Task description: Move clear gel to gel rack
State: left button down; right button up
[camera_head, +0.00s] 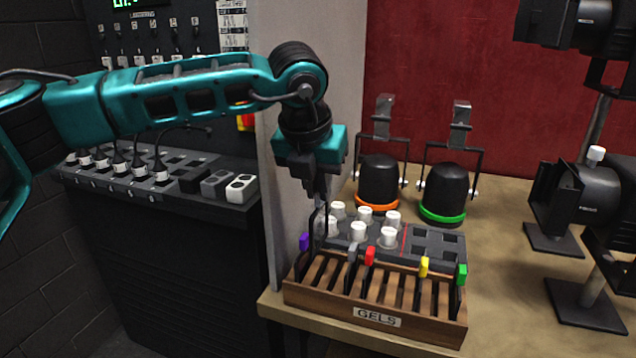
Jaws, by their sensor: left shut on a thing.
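My left gripper (319,197) points down above the left end of the wooden gel rack (377,318), which is labelled GELS. It is shut on a thin, dark-edged gel (317,226), seen nearly edge-on. The fingers hide its top, and I cannot tell its colour or whether its lower edge touches the rack. Gels with coloured tabs stand in the rack's slots: purple (304,242), grey (352,252), red (370,256), yellow (424,267) and green (461,273). Several slots between them look empty. My right gripper is not in view.
A dark grey tray (436,243) with several white-topped pieces (358,231) stands right behind the rack. Two black lamps with an orange ring (377,203) and a green ring (442,215) stand farther back. A grey partition (268,215) is close on the left. Black stage lights (583,195) stand right.

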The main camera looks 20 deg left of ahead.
pick_arm(q)
jog(key=shift+w+b, duration=0.1)
jog(key=shift+b, duration=0.55)
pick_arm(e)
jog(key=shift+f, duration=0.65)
pick_arm(q)
jog(key=shift+f, duration=0.1)
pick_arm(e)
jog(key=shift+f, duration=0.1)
